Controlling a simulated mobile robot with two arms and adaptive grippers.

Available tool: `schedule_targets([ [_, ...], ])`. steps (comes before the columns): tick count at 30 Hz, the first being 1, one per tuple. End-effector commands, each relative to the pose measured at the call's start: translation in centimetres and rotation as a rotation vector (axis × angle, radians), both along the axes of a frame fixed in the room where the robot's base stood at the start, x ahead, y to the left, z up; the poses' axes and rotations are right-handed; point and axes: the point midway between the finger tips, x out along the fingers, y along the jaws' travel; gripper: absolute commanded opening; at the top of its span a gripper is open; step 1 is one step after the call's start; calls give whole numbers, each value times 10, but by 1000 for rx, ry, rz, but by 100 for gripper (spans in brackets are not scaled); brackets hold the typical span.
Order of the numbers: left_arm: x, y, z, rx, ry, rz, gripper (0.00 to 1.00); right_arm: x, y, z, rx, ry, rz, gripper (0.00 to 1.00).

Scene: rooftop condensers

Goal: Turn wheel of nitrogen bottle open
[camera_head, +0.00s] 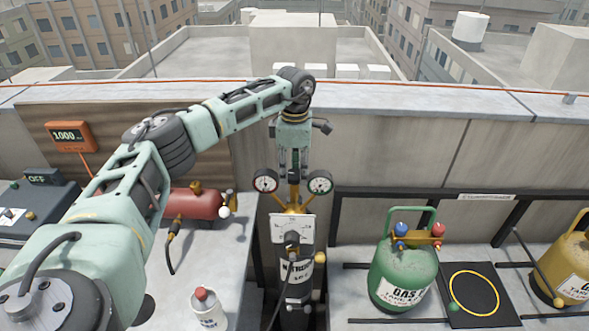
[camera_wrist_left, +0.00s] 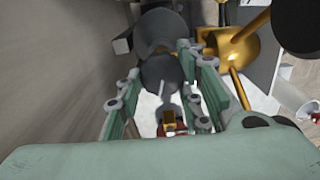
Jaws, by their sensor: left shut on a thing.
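The black nitrogen bottle (camera_head: 297,272) stands upright in a gap between two work surfaces. A brass regulator (camera_head: 293,208) with two round gauges sits at its top. My left gripper (camera_head: 293,176) reaches down from above, between the two gauges. Its fingers are shut on a dark part at the top of the bottle, which I take to be the wheel and which they mostly hide. In the left wrist view the fingers (camera_wrist_left: 165,100) flank a dark grey rounded part, with brass fittings (camera_wrist_left: 235,45) to the right. My right gripper is not in view.
A green gas bottle (camera_head: 403,262) and a yellow one (camera_head: 566,262) stand on the right. A red tank (camera_head: 193,205) and a white bottle (camera_head: 208,310) stand on the left bench. A parapet wall (camera_head: 420,140) runs behind. A dark hose (camera_head: 283,290) hangs at the nitrogen bottle.

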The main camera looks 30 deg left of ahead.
Motion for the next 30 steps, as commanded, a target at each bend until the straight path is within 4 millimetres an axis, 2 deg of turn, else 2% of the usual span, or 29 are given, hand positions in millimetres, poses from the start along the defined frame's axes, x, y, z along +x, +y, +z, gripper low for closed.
schedule_targets([
  [1,4,1,5,-1,-17,47,8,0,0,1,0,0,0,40],
  [30,1,6,7,-5,-18,971,8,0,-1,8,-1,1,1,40],
])
